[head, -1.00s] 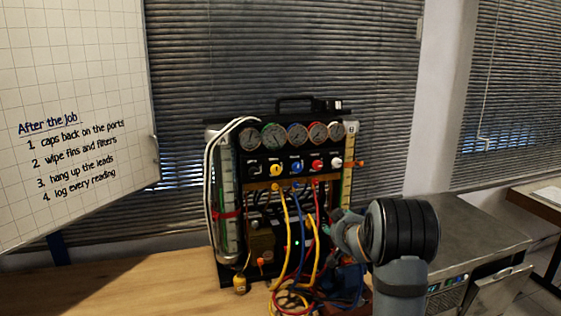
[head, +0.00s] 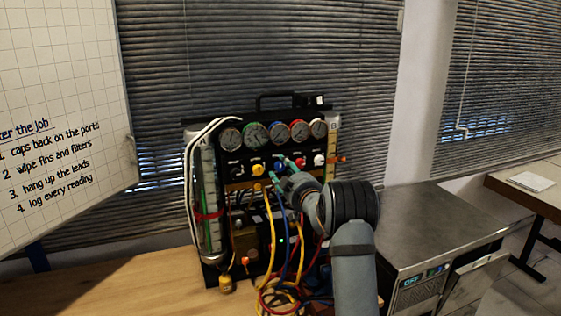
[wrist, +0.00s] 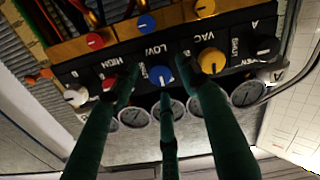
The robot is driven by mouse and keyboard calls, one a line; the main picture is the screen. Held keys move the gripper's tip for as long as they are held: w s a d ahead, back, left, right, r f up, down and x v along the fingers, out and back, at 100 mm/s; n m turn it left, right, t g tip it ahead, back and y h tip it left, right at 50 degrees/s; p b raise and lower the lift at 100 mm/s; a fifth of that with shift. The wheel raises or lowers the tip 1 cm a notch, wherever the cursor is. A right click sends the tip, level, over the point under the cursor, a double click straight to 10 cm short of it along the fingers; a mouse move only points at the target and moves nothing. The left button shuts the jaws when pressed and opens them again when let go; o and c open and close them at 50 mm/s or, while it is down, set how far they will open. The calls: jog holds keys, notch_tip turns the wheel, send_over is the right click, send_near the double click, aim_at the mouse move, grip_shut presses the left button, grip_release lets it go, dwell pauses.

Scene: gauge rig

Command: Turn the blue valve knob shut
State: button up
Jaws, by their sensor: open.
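The blue valve knob (wrist: 161,75) is on the black panel of the gauge rig, under the label LOW in the wrist view. My gripper (wrist: 159,76) has three green fingers spread open around the knob, one at each side and one at the lower edge in that view. I see no finger clearly touching it, and the depth gap is hard to judge. In the head view my gripper (head: 284,171) is in front of the panel, and its fingers partly cover the blue knob (head: 279,168).
The yellow knob (wrist: 211,61) and the red knob (wrist: 110,83) flank the blue one closely. A white knob (wrist: 76,95) is farther along. Hoses (head: 272,240) hang below the panel, and gauges (head: 256,135) sit above it. A metal cabinet (head: 425,215) stands at the right.

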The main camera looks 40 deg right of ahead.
jog(key=shift+p+x, duration=0.4)
jog(key=shift+x, duration=0.9)
jog(key=shift+c, duration=0.9)
jog(key=shift+f, duration=0.1)
grip_shut()
